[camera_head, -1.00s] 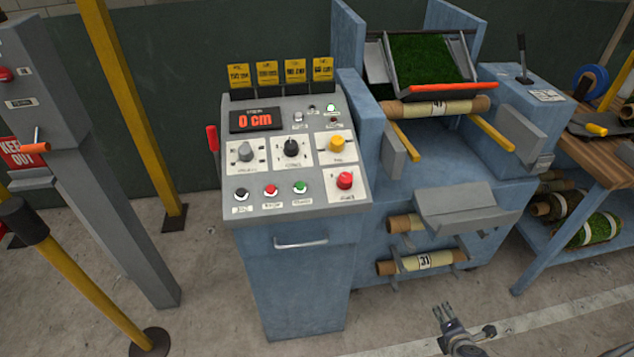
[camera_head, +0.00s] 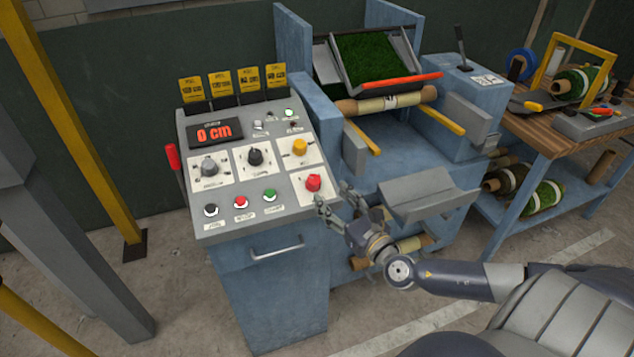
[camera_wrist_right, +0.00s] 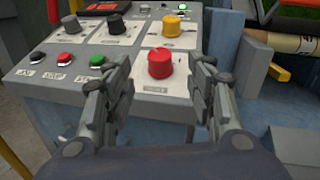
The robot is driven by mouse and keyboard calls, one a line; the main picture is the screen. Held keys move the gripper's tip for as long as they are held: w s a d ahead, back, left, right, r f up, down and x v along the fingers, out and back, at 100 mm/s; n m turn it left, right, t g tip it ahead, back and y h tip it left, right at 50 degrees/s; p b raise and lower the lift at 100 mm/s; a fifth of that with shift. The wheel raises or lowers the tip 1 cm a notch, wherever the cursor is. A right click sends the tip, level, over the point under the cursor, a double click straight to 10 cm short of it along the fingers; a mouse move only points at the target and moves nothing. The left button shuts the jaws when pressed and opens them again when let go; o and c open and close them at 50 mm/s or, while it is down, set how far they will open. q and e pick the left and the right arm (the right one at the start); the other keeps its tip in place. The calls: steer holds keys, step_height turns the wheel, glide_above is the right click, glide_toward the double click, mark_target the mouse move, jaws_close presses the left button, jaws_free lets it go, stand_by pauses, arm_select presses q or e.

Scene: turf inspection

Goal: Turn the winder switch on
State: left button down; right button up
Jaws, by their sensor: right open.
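The control panel (camera_head: 226,188) is a sloped grey console with knobs, buttons and small switches; its labels are too small to read, so I cannot tell which is marked winder. A red knob (camera_head: 313,183) sits at its lower right, also centred in the right wrist view (camera_wrist_right: 160,62). A yellow knob (camera_head: 300,147), a black knob (camera_head: 255,157) and a grey knob (camera_head: 209,167) are above and left of it. My right gripper (camera_head: 332,193) is open and empty, just right of the red knob. In the right wrist view its fingers frame the knob without visible contact. My left gripper is not in view.
Black, red and green buttons (camera_head: 269,195) line the panel's lower edge. The display (camera_head: 215,133) reads 0 cm. A red lever (camera_head: 173,157) is at the left side. A grey tray (camera_head: 429,194) and the blue machine frame (camera_head: 405,150) stand close right of my right gripper.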

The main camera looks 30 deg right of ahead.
mark_target(315, 180)
steer(key=w+p, duration=0.1)
steer(key=w, duration=0.6)
steer(key=shift+w, duration=0.15)
steer(key=shift+d, duration=0.1)
steer(key=c, duration=1.1)
